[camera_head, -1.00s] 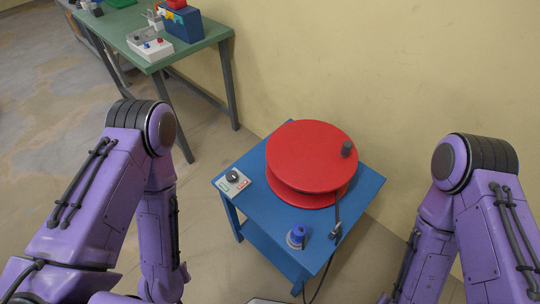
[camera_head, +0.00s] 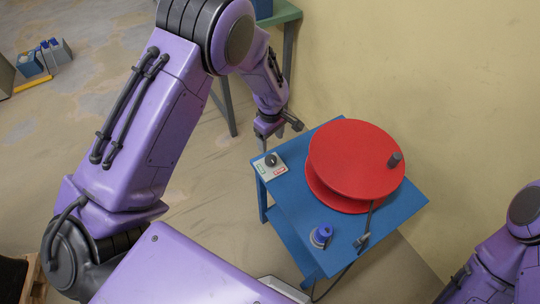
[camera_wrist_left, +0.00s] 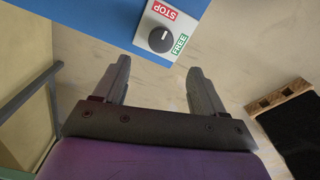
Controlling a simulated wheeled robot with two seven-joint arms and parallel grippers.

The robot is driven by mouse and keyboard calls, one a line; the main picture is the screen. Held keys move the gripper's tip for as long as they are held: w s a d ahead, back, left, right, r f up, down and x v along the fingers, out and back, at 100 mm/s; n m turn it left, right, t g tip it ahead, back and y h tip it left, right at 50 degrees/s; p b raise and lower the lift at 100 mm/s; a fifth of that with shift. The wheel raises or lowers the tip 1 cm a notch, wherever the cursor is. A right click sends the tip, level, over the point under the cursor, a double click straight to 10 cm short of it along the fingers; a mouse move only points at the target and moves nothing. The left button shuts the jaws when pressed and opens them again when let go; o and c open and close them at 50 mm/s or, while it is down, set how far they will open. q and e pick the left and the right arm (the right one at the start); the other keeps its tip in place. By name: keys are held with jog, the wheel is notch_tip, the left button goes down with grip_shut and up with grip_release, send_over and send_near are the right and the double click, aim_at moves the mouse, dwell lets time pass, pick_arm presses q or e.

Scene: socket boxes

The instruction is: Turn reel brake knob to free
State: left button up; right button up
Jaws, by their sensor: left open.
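The reel brake knob (camera_head: 271,160) is a round black knob on a small pale panel (camera_head: 264,170) at the left corner of the blue table. In the left wrist view the knob (camera_wrist_left: 160,40) shows with a white pointer line, between a red STOP label (camera_wrist_left: 164,11) and a green FREE label (camera_wrist_left: 180,43). My left gripper (camera_head: 268,137) is just beyond the knob in the head view and apart from it. In the left wrist view my left gripper (camera_wrist_left: 160,80) is open and empty, with the knob ahead of its fingertips. My right gripper is out of view.
A red reel (camera_head: 350,155) with a dark handle (camera_head: 394,160) fills much of the blue table (camera_head: 295,200). A blue plug-like piece (camera_head: 321,234) and a cable fitting (camera_head: 362,240) are near the front. A green table (camera_head: 286,11) stands behind.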

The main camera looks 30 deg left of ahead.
aim_at(271, 158)
pick_arm(q)
notch_tip(271, 158, down, 10)
jog(key=shift+p, duration=0.55)
jog(key=c, duration=1.1)
